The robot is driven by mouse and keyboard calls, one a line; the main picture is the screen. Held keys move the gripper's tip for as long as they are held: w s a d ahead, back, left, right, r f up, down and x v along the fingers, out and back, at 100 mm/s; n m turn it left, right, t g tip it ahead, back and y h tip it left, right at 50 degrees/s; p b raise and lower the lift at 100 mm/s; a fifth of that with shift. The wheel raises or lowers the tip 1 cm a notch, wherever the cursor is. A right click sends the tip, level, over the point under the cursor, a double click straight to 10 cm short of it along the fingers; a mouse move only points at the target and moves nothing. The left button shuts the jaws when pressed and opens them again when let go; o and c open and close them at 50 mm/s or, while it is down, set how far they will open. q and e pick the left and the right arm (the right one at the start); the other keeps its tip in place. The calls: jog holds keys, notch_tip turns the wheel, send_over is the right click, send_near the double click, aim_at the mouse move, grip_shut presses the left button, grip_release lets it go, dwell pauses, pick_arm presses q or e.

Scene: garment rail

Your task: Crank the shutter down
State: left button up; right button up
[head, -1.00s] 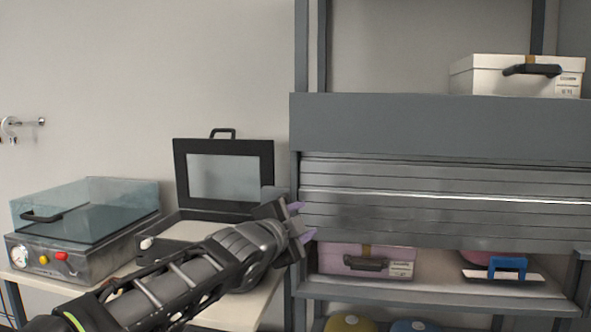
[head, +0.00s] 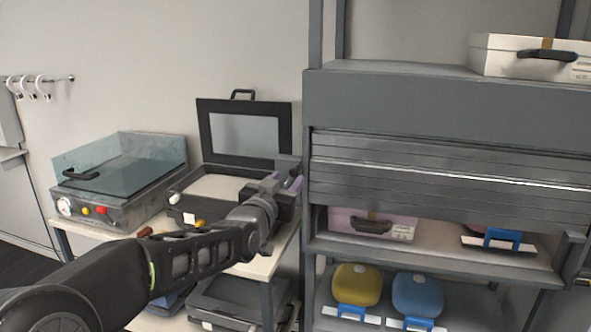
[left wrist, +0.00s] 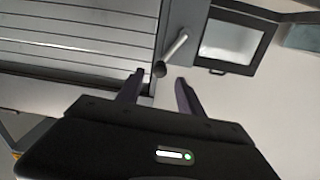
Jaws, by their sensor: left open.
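The grey slatted shutter (head: 450,180) hangs partly lowered in the shelf unit, with an open gap under its lower edge. It also shows in the left wrist view (left wrist: 80,40). A crank handle, a short grey rod with a dark end (left wrist: 172,55), sticks out beside the shutter in the left wrist view. My left gripper (head: 288,184) is open, by the left post of the shelf unit. In the left wrist view its two fingers (left wrist: 160,90) are apart, with the rod's end just beyond and between them, not gripped. My right gripper is not in view.
A pink case (head: 372,224) sits in the gap under the shutter. A white box (head: 530,58) stands on top. Yellow (head: 357,283) and blue (head: 418,294) items stand on the lower shelf. Left, a table holds a clear-lidded machine (head: 120,180) and an open black-framed case (head: 245,140).

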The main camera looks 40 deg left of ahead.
aim_at(293, 173)
pick_arm(q)
jog(key=p+x, duration=0.2)
jog(key=x, duration=0.4)
jog(key=shift+w+a, duration=0.1)
jog(key=shift+w, duration=0.3)
jog(key=shift+c, duration=0.2)
grip_shut()
dwell(0.8)
